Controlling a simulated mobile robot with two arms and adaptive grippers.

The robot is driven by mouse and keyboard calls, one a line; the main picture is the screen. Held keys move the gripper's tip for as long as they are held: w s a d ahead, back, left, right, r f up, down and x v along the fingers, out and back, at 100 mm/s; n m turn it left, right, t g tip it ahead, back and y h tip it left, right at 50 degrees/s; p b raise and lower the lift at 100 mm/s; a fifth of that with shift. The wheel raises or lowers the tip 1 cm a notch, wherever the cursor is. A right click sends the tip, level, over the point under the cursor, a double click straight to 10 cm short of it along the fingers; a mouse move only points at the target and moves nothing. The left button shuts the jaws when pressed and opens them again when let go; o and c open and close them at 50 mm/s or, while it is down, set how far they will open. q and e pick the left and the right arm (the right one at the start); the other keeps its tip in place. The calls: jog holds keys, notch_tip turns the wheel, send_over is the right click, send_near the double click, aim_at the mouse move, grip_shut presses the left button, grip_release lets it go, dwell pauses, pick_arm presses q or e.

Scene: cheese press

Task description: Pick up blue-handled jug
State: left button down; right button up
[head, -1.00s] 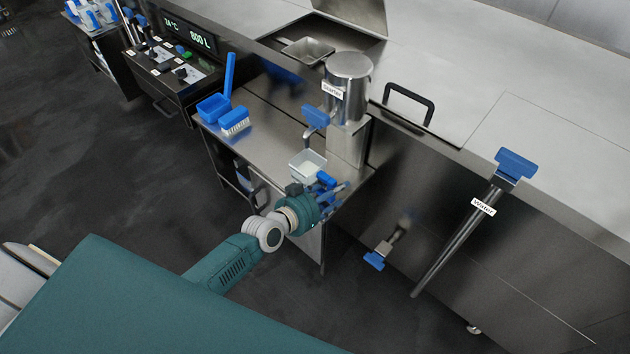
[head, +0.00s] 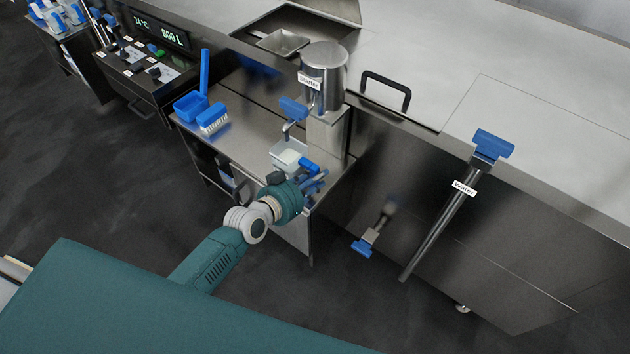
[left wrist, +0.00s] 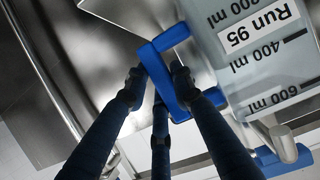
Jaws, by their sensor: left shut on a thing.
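The blue-handled jug (head: 288,160) is a pale, translucent container below the Starter tap (head: 292,108), at the front right of the steel side table (head: 248,128). In the left wrist view the jug (left wrist: 262,60) shows millilitre marks and a "Run 95" label, upside down in the picture. Its blue handle (left wrist: 160,45) lies between the fingers of my left gripper (left wrist: 158,80), which is shut on it. In the head view my left gripper (head: 313,184) is at the jug's near side, partly hidden by its own wrist. I cannot tell whether the jug touches the table. My right gripper is not in view.
A blue scoop or dustpan (head: 190,106) and a blue brush (head: 212,119) lie at the table's left. The steel Starter canister (head: 323,75) stands behind the jug. The large steel vat (head: 420,190) with the Water valve (head: 493,146) fills the right.

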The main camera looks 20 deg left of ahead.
pick_arm(q)
jog(key=shift+w+r, duration=0.1)
jog(key=shift+r, duration=0.85)
jog(key=s+a+b, duration=0.1)
jog(key=s+a, duration=0.2)
jog(key=s, duration=0.5)
jog(key=s+a+b, duration=0.1)
jog(key=s+a, duration=0.2)
jog(key=s, duration=0.5)
notch_tip(320, 180, up, 22)
jog(key=s+p, duration=0.1)
jog(key=p, duration=1.8)
jog(key=shift+f+p, duration=0.15)
jog(key=shift+p, duration=0.15)
jog(key=shift+a, duration=0.15)
